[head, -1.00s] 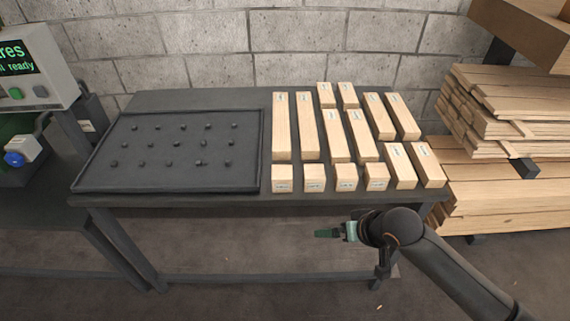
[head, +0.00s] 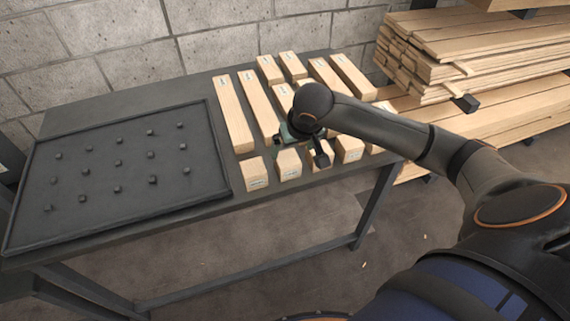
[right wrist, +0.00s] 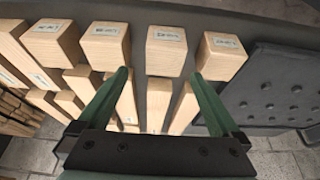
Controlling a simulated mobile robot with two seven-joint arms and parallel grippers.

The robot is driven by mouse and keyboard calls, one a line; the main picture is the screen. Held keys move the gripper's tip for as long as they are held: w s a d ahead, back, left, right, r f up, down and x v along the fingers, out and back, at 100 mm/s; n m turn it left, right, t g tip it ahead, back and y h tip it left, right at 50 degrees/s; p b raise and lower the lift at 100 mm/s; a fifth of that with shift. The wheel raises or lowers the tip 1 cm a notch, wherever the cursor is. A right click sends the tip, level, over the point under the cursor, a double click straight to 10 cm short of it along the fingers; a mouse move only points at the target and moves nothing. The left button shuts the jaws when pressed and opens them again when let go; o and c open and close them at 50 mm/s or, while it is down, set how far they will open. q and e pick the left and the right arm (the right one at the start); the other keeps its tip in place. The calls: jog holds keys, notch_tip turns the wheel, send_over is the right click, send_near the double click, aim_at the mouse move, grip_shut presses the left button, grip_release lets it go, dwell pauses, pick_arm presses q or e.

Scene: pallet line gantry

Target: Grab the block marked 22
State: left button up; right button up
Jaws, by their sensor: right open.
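Pale wooden blocks with small labels stand on the dark table. The printed numbers are too small to read, so I cannot tell which block is marked 22. My right gripper (head: 292,132) is above the blocks, partly hidden by its arm. In the right wrist view its green fingers (right wrist: 160,76) are open and empty. A short block (right wrist: 166,47) shows between and beyond the fingertips. Short blocks stand to its right (right wrist: 222,56) and left (right wrist: 106,46) in the same row. My left gripper is not in view.
A black tray with several pegs (head: 118,205) lies on the table (head: 120,108) to the left of the blocks. Long blocks (head: 233,115) lie close together behind the short row. Lumber stacks (head: 480,45) stand at the right.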

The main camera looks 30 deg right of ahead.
aim_at(288, 159)
jog(key=shift+x, duration=1)
jog(key=shift+s+a+b+x, duration=0.1)
jog(key=shift+a+b+x, duration=0.1)
jog(key=shift+x, duration=1.15)
jog(key=shift+s+a+b+x, duration=0.1)
jog(key=shift+s+a+x, duration=0.05)
jog(key=shift+x, duration=1.25)
jog(key=shift+f, duration=0.1)
jog(key=shift+c, duration=0.2)
jog(key=c, duration=1.3)
jog(key=shift+c, duration=0.2)
